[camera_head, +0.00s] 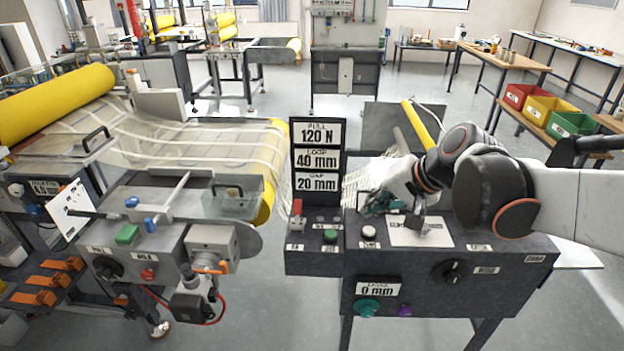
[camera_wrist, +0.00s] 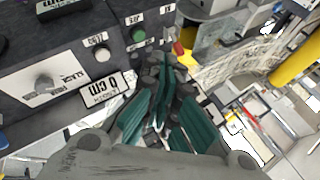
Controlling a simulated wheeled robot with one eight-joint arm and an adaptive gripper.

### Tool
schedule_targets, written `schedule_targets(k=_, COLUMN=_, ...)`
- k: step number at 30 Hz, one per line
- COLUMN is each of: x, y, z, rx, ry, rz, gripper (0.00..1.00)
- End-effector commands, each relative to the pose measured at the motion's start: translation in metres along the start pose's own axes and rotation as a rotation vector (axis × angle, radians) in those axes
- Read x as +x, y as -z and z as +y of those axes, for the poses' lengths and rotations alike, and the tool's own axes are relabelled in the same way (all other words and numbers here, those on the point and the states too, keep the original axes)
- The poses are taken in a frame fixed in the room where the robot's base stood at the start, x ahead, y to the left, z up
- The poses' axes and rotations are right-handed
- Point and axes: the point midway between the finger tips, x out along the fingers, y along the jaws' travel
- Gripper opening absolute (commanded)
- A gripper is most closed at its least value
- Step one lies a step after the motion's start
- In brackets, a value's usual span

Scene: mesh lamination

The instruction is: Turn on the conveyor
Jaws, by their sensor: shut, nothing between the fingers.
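The dark control console (camera_head: 450,285) stands at the front right. On its left part are a red switch (camera_head: 296,207), a green button (camera_head: 330,236) and a white button (camera_head: 369,232); the wrist view also shows the green button (camera_wrist: 138,34), the white button (camera_wrist: 102,54) and part of the red switch (camera_wrist: 178,48). My gripper (camera_head: 378,203), with teal fingers, is shut and empty above the rear of the console, right of the green button. The fingertips (camera_wrist: 166,75) show in the wrist view, apart from the buttons. The mesh conveyor (camera_head: 180,148) with yellow rollers is at left.
A sign post (camera_head: 317,160) reading 120 N, 40 mm and 20 mm rises behind the green button. A white card (camera_head: 420,232) and a black knob (camera_head: 452,272) are on the console's right. A second station (camera_head: 127,240) with a green button and a red button stands at left.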

Motion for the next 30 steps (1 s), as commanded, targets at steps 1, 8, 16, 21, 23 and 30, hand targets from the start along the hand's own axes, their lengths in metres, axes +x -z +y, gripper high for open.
schedule_targets(k=1, x=0.014, y=0.012, z=-0.005, rx=0.032, ry=0.029, rz=-0.015, gripper=0.0)
schedule_targets(k=8, x=0.072, y=0.054, z=-0.022, rx=0.191, ry=0.176, rz=-0.1, gripper=0.0)
schedule_targets(k=16, x=0.146, y=0.092, z=-0.026, rx=0.359, ry=0.351, rz=-0.21, gripper=0.0)
schedule_targets(k=21, x=0.192, y=0.108, z=-0.017, rx=0.456, ry=0.461, rz=-0.285, gripper=0.0)
schedule_targets(k=23, x=0.207, y=0.111, z=-0.013, rx=0.488, ry=0.5, rz=-0.314, gripper=0.0)
schedule_targets(k=30, x=0.258, y=0.116, z=0.011, rx=0.59, ry=0.636, rz=-0.413, gripper=0.0)
